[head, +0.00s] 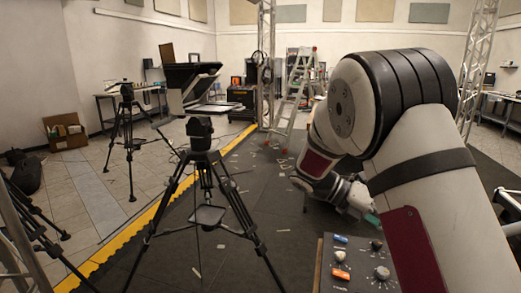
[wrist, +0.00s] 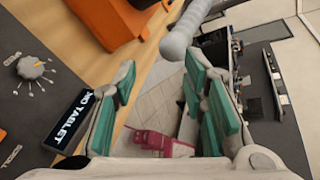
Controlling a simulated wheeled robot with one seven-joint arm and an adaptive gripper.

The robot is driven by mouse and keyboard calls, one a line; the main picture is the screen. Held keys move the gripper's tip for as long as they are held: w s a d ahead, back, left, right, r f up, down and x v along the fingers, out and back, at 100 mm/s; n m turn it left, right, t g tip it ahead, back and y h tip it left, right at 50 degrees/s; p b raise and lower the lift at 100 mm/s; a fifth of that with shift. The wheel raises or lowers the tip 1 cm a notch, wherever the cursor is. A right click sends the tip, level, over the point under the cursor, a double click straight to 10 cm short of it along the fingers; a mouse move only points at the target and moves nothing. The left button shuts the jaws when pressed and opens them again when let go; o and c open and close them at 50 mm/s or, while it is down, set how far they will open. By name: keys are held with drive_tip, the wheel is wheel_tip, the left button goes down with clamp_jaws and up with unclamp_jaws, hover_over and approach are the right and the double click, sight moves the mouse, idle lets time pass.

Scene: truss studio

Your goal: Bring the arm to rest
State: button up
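My arm (head: 420,180) reaches in from the right of the head view, bent at a large joint, with its far end folded low behind the control panel (head: 322,262). My gripper (head: 368,208) is partly hidden there by the arm; a green pad shows just above the panel's far edge. In the wrist view my gripper (wrist: 160,92) has its two green-padded fingers well apart. Nothing is seen held between them; tiled floor and a dark red thing I cannot identify show through the gap.
The panel carries knobs (head: 382,272) and an orange switch (head: 341,274). A tripod (head: 205,170) stands left; dark floor between is fairly clear.

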drive_tip(key=s+a+r+m+t+y, duration=0.2)
drive_tip(key=s+a+m+t+y, duration=0.1)
drive_tip(key=s+m, duration=0.5)
drive_tip(key=s+a+r+m+t+y, duration=0.3)
drive_tip(key=s+a+m+y, duration=0.1)
drive_tip(key=s+m, duration=0.5)
drive_tip(key=s+a+r+m+t+y, duration=0.2)
drive_tip(key=s+a+m+t+y, duration=0.1)
drive_tip(key=s+m, duration=0.5)
drive_tip(key=a+y, duration=0.1)
drive_tip(key=y, duration=0.1)
drive_tip(key=shift+s+a+r+m+t+y+p, duration=0.15)
drive_tip(key=shift+s+a+m+t+y+p, duration=0.15)
drive_tip(key=shift+a+m, duration=0.1)
